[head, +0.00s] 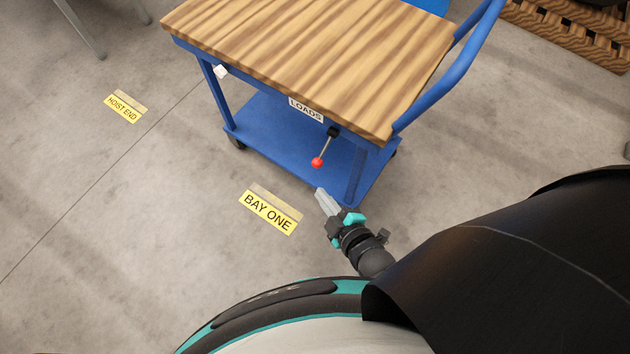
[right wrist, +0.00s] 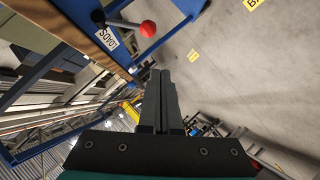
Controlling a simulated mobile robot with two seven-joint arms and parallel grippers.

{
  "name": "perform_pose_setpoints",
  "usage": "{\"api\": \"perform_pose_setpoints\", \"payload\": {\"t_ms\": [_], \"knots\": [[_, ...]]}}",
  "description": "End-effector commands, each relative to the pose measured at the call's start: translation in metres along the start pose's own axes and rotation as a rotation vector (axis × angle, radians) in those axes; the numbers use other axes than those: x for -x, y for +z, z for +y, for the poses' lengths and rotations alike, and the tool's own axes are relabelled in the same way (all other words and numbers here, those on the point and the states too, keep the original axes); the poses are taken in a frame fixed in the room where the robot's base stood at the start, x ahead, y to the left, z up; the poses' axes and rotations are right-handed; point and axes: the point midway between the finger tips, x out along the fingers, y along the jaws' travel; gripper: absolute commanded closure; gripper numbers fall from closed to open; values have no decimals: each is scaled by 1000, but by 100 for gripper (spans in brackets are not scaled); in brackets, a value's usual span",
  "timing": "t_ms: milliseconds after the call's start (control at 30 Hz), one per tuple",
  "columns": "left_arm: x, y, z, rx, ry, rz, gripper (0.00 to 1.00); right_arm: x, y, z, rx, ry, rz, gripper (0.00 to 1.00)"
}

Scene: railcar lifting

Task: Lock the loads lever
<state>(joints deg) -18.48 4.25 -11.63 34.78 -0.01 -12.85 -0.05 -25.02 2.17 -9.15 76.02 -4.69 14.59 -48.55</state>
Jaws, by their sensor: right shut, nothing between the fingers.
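The loads lever is a metal rod with a red ball knob (head: 317,162) on a black pivot (head: 333,131) at the cart's edge. In the head view the rod slants down and left from the pivot. The white LOADS label (head: 306,109) is beside the pivot. The red knob also shows in the right wrist view (right wrist: 148,28), beyond my fingertips. My right gripper (head: 322,193) is shut and empty, just below the knob in the head view and apart from it. It also shows in the right wrist view (right wrist: 161,73). My left gripper is not in view.
The lever is on a blue cart with a wooden top (head: 310,50) and a blue lower shelf (head: 270,130). A white block (head: 221,71) is at the cart's left edge. Yellow BAY ONE (head: 268,212) and HOIST END (head: 123,108) signs mark the floor.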

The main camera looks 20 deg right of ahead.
Motion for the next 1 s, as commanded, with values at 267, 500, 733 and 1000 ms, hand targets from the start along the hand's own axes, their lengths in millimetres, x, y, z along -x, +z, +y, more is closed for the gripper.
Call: {"api": "perform_pose_setpoints", "payload": {"t_ms": [267, 500, 733, 1000], "knots": [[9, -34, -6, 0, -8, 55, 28, 35, -1, -5, -1, -1, 1, 100], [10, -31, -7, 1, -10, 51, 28, 40, 0, -6, 0, -1, 1, 100], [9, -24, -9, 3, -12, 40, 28, 40, 0, -6, 0, -1, 1, 100], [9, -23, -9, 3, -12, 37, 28, 39, 2, -9, -9, -10, -6, 100]]}}
